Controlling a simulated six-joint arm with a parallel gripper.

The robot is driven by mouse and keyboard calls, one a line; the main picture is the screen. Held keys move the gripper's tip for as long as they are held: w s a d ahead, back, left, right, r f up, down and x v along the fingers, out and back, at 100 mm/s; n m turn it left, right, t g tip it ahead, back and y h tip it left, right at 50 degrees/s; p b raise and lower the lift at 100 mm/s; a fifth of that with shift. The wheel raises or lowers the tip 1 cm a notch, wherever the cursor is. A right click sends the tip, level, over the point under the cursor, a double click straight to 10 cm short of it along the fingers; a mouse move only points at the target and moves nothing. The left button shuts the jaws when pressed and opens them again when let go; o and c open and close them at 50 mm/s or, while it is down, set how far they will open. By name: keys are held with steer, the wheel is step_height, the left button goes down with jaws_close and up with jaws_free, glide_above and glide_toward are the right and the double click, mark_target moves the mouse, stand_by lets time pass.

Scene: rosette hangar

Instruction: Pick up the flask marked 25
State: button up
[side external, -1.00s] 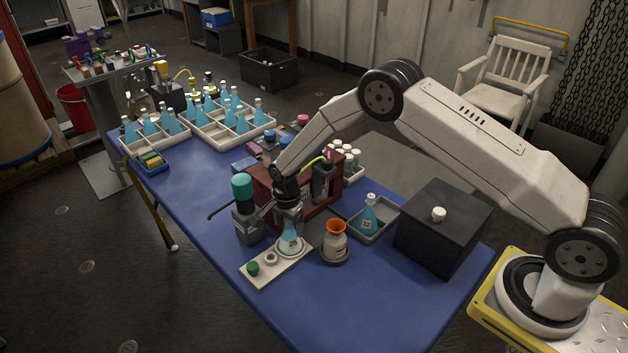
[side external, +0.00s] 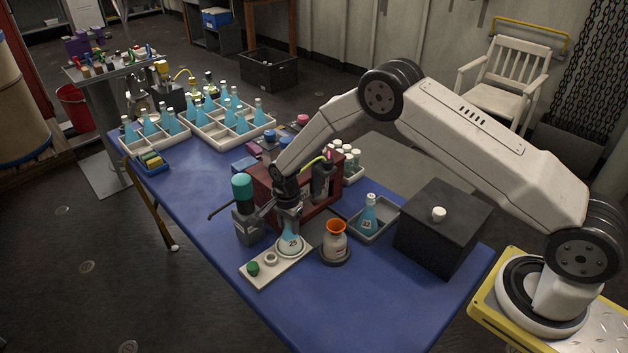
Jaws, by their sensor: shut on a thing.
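The flask marked 25 (side external: 291,244) has a round body with pale blue liquid and a dark number on its front. It is at the right end of a white slab (side external: 262,278); I cannot tell if its base touches the slab. My gripper (side external: 289,222) points down from above and is shut on the flask's neck, which the jaws hide. A second blue flask (side external: 368,217) with a label stands in a grey tray (side external: 386,229) to the right.
A black box (side external: 441,228) is at right. Many-celled trays (side external: 200,136) hold several flasks. The front table is clear.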

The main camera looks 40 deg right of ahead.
steer(key=shift+r, duration=0.15)
steer(key=shift+r, duration=0.7)
steer(key=s+r, duration=0.1)
steer(key=r, duration=0.1)
steer(key=s+r, duration=0.2)
steer(key=r, duration=0.1)
steer(key=s+r, duration=0.2)
steer(key=shift+d+r, duration=0.2)
steer(key=s+r, duration=0.1)
steer(key=s, duration=0.2)
steer(key=s+r, duration=0.1)
steer(key=s, duration=0.2)
steer(key=s+r, duration=0.2)
steer(key=s, duration=0.1)
steer(key=shift+d, duration=0.35)
